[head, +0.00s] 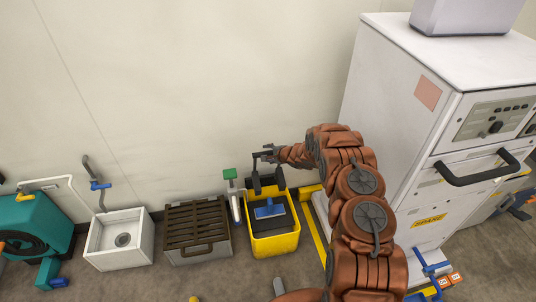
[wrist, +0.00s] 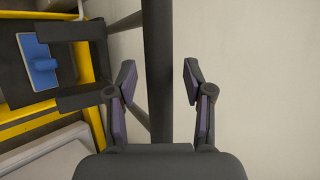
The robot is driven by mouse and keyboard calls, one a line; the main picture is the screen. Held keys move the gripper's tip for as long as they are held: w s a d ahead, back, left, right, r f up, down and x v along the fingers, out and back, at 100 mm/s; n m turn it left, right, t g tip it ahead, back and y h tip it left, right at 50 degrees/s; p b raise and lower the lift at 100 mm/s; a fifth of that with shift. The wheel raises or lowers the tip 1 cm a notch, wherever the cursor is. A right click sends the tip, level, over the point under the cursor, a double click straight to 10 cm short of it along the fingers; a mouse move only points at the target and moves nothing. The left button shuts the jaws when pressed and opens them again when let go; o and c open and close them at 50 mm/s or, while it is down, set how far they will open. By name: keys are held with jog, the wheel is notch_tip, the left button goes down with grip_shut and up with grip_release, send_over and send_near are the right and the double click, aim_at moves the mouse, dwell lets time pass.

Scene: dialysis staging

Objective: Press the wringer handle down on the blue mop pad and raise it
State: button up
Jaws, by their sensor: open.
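The yellow mop bucket (head: 287,244) stands on the floor by the wall, with a dark wringer (head: 279,180) on it. The blue mop pad (head: 269,211) lies flat in the wringer; it also shows at the left of the wrist view (wrist: 36,58). The dark wringer handle (head: 256,163) rises above the bucket's back. My gripper (head: 268,154) is at the handle's top. In the wrist view my gripper (wrist: 159,78) is open, and the handle bar (wrist: 159,40) runs between its fingers with a gap on each side. I cannot tell the bar's exact depth.
A dark slatted grate box (head: 197,230), a white sink basin (head: 119,240) and a teal hose reel (head: 35,228) stand left of the bucket. A green-topped post (head: 231,175) stands close beside it. A white machine cabinet (head: 390,100) is at the right. The wall is close behind.

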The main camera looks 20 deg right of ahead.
jog(key=v, duration=1.1)
jog(key=shift+r, duration=0.2)
jog(key=shift+s, duration=0.15)
jog(key=shift+c, duration=0.5)
